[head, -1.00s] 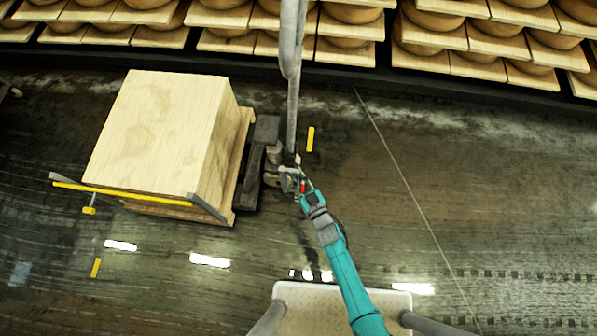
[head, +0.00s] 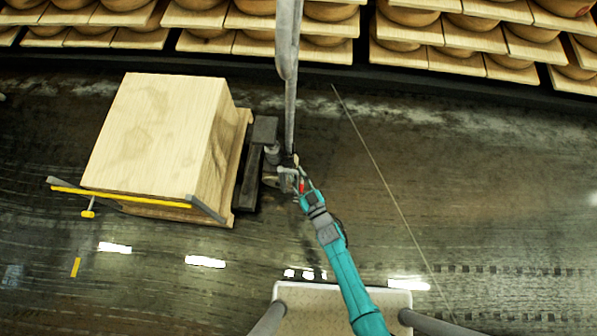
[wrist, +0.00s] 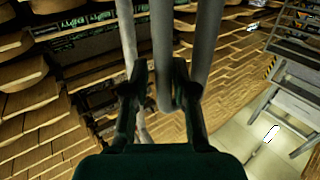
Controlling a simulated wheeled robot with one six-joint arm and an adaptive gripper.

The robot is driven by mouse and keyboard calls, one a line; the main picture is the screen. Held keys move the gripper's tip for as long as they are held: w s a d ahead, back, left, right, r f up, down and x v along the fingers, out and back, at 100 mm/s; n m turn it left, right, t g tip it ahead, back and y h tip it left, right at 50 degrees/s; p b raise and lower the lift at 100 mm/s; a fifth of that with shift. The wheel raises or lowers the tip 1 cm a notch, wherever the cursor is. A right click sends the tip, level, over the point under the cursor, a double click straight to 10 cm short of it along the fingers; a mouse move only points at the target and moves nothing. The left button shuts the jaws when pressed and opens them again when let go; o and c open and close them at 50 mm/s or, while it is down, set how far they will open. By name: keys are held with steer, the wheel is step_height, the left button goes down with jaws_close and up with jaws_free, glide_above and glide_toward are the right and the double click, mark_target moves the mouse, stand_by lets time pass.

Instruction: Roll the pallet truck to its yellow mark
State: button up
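The pallet truck (head: 265,131) stands left of centre in the head view, its dark body at the right of a large pale wooden box (head: 150,135) on a wooden pallet (head: 241,140). Its grey handle (head: 292,100) rises toward the top of the picture. My gripper (head: 297,182) is at the truck's right side, by the handle. In the wrist view my gripper (wrist: 158,95) has its fingers closed about the middle grey tube of the handle (wrist: 163,45). A short yellow mark (head: 75,267) lies on the floor at the lower left. No other floor mark shows now.
Shelves of cheese wheels (head: 450,50) line the back wall. The dark, wet-looking floor right of the truck is open, crossed by a thin pale line (head: 380,170).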

steer(key=shift+s+d, duration=0.1)
steer(key=v, duration=1.1)
steer(key=shift+s+d, duration=0.15)
steer(key=shift+s, duration=0.2)
steer(key=s+d+r+m+t+h, duration=0.1)
steer(key=s+d+r+m+h, duration=0.4)
steer(key=s+d+r, duration=0.65)
steer(key=s+d+r+h, duration=0.2)
steer(key=s+r, duration=0.3)
steer(key=r, duration=0.4)
steer(key=s+d+r+m+g+h, duration=0.1)
steer(key=s+r, duration=0.4)
steer(key=r, duration=0.5)
steer(key=shift+s+d+r+h, duration=0.2)
steer(key=shift+s+d+h, duration=0.15)
steer(key=shift+h, duration=0.45)
